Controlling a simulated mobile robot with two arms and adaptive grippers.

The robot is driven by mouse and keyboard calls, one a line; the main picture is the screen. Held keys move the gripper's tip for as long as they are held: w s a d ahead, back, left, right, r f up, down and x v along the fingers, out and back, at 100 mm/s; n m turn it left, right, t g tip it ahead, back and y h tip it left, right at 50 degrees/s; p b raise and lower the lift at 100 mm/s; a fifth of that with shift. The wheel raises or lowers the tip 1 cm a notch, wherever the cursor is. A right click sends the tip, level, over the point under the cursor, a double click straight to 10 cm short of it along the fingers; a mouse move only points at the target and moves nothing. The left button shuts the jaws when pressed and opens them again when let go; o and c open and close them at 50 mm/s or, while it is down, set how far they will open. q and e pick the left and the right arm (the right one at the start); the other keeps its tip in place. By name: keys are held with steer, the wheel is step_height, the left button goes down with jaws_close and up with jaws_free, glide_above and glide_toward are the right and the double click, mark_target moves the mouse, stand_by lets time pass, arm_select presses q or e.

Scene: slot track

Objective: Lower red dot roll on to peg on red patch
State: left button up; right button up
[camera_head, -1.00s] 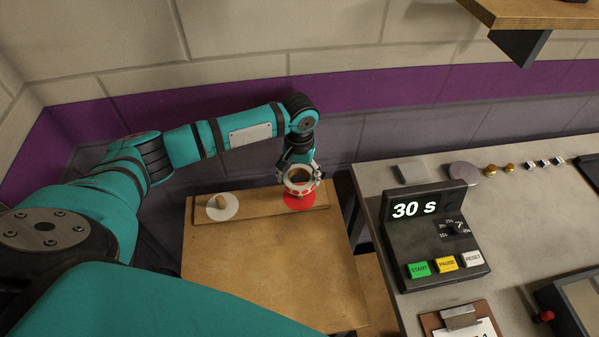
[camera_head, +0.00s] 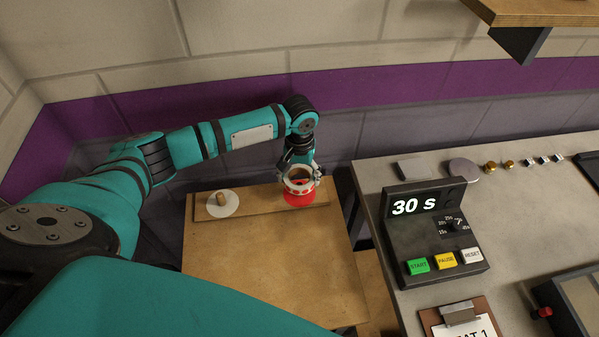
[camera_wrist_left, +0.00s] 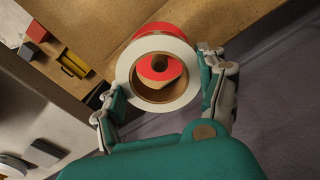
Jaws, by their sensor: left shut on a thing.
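A white roll with red dots on its side and a brown core (camera_head: 299,184) is in my left gripper (camera_head: 299,177). The fingers are shut on it from two sides, and it looks about level. The roll is over the red patch (camera_head: 299,200) at the right end of a wooden board. In the left wrist view the roll (camera_wrist_left: 122,75) sits between the fingertips (camera_wrist_left: 160,78), with the red patch (camera_wrist_left: 170,30) behind it and red showing through its hole. My right gripper is not in view.
A white round patch (camera_head: 223,211) with a short wooden peg (camera_head: 222,198) is at the left of the board (camera_head: 262,205). The wooden table in front is clear. A grey counter with a timer (camera_head: 435,235) reading 30 s stands at right. A wall is close behind.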

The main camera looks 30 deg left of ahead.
mark_target(299, 183)
arm_select(q)
steer(key=shift+f, duration=1.35)
steer(key=shift+f+b, duration=0.15)
steer(key=shift+b, duration=0.15)
steer(key=shift+f, duration=0.75)
steer(key=shift+f, duration=0.4)
steer(key=o, duration=1.2)
step_height(299, 183, up, 12)
